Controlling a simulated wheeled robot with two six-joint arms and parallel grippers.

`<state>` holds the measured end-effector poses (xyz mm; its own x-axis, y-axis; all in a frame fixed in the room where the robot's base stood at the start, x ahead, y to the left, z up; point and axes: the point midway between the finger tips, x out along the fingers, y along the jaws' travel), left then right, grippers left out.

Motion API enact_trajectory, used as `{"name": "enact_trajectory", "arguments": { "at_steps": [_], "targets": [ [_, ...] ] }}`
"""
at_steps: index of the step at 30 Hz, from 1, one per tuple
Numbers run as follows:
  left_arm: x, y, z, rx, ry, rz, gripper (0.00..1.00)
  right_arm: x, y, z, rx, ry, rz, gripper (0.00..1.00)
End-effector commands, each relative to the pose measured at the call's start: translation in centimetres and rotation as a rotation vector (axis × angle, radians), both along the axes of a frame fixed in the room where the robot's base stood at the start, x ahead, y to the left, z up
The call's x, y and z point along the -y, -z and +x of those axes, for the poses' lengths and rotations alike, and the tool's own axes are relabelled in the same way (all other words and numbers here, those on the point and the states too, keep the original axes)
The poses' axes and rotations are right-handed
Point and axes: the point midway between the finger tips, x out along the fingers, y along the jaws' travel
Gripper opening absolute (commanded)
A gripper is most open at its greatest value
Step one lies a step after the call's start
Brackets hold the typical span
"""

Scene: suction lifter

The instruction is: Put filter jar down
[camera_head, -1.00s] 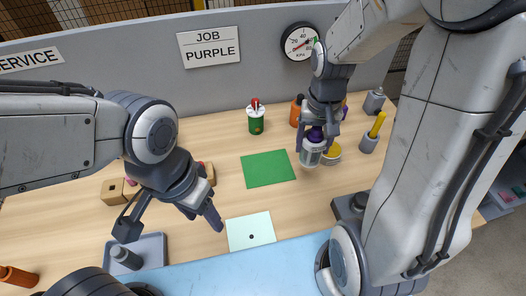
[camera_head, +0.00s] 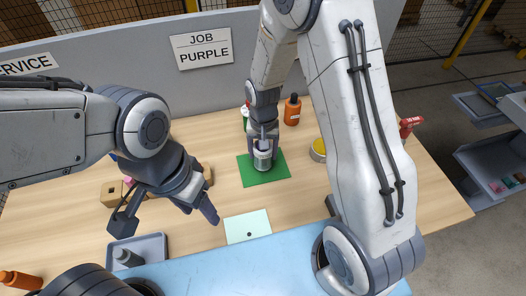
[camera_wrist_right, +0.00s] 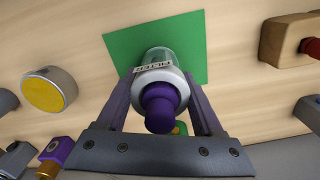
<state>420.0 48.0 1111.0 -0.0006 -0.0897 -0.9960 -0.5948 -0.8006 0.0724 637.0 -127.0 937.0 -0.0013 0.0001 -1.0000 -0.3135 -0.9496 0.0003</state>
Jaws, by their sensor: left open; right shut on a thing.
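The filter jar (camera_head: 262,158) is a clear jar with a pale collar and a label. In the right wrist view the jar (camera_wrist_right: 158,75) shows a purple knob on top and stands over the green mat (camera_wrist_right: 118,48). My right gripper (camera_head: 264,143) is shut around the jar, one finger on each side. The jar is at the green mat (camera_head: 282,169) in the head view; I cannot tell whether its base touches. My left gripper (camera_head: 166,218) is open and empty, left of the pale card (camera_head: 240,228).
A yellow-topped round tin (camera_head: 319,150) stands right of the mat. An orange bottle (camera_head: 292,110) and a green canister (camera_head: 245,118) stand behind. A grey tray (camera_head: 155,246) holds a grey part at front left. Bare table lies between mat and card.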

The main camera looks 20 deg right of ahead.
Motion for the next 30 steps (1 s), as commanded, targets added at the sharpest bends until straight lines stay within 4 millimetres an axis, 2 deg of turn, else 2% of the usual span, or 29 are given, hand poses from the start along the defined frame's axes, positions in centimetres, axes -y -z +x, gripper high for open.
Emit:
{"name": "enact_trajectory", "arguments": {
  "at_steps": [3, 14, 15, 17, 18, 26, 30],
  "targets": [
    [0.0, -0.28, 0.0, 0.0, 0.0, 0.0, 0.57, 0.02, 0.91, 0.01, 0.0, 0.0, 0.0, 0.08],
    [0.0, 0.09, 0.01, 0.0, 0.0, 0.0, 0.57, 0.02, 1.4, 0.02, 0.001, -0.001, 0.001, 0.08],
    [-0.01, 0.09, 0.0, 0.0, 0.0, 0.0, 0.57, 0.02, 1.43, 0.02, 0.001, -0.001, 0.001, 0.72],
    [0.0, 0.01, 0.0, 0.0, 0.0, 0.0, 0.57, 0.03, 1.33, 0.01, 0.001, -0.001, 0.001, 0.95],
    [0.0, 0.01, 0.0, 0.0, 0.0, 0.0, 0.57, 0.03, 1.33, 0.01, 0.001, -0.001, 0.001, 0.98],
    [0.0, -0.02, 0.0, 0.0, 0.0, 0.0, 0.57, 0.03, 1.28, 0.01, 0.001, -0.001, 0.001, 0.98],
    [0.0, -0.14, 0.0, 0.0, 0.0, 0.0, 0.57, 0.01, 0.54, 0.09, 0.004, -0.001, 0.001, 0.98]
  ]
}}
